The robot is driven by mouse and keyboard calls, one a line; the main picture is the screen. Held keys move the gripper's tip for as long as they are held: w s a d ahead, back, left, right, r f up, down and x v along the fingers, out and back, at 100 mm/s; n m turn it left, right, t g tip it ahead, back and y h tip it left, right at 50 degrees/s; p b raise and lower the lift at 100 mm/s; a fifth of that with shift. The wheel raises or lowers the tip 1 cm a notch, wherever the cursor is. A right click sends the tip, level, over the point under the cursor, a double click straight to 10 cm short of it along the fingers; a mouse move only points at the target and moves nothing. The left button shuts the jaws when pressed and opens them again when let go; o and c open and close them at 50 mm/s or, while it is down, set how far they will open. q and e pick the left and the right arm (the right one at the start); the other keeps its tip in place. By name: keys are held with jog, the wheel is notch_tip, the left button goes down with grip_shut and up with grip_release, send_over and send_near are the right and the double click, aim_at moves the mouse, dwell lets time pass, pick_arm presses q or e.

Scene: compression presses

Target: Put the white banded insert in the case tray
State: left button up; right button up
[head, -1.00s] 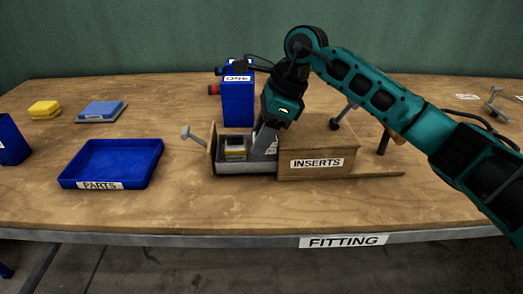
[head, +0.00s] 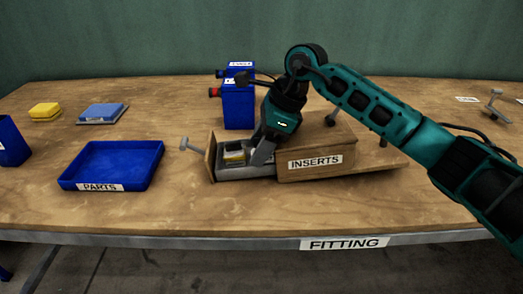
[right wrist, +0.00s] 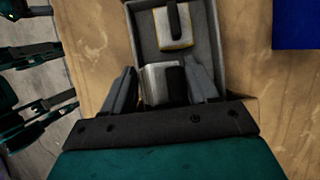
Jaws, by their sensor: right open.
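A wooden box labelled INSERTS (head: 316,148) has its grey drawer (head: 246,172) pulled out to the left. My right gripper (head: 258,155) points down into the drawer. In the right wrist view the open right gripper (right wrist: 160,66) has one finger on each side of a white insert with a dark band (right wrist: 160,84); I cannot tell whether the fingers touch it. A second insert, pale with a yellow edge and a dark strip (right wrist: 174,33), lies farther along the drawer; it also shows in the head view (head: 234,154). No tray marked as the case tray shows. My left gripper is not in view.
A blue tray labelled PARTS (head: 153,150) stands left of the drawer and looks empty. Blue containers (head: 238,108) stand behind the box. A yellow block (head: 45,111) and a blue block on a grey base (head: 102,112) lie at the back left. The front middle is clear.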

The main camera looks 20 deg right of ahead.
jog(key=v, duration=0.7)
jog(key=p+v, duration=0.1)
jog(key=v, duration=0.2)
jog(key=shift+s+d+r, duration=0.2)
jog(key=shift+s+d, duration=0.05)
jog(key=shift+d, duration=0.15)
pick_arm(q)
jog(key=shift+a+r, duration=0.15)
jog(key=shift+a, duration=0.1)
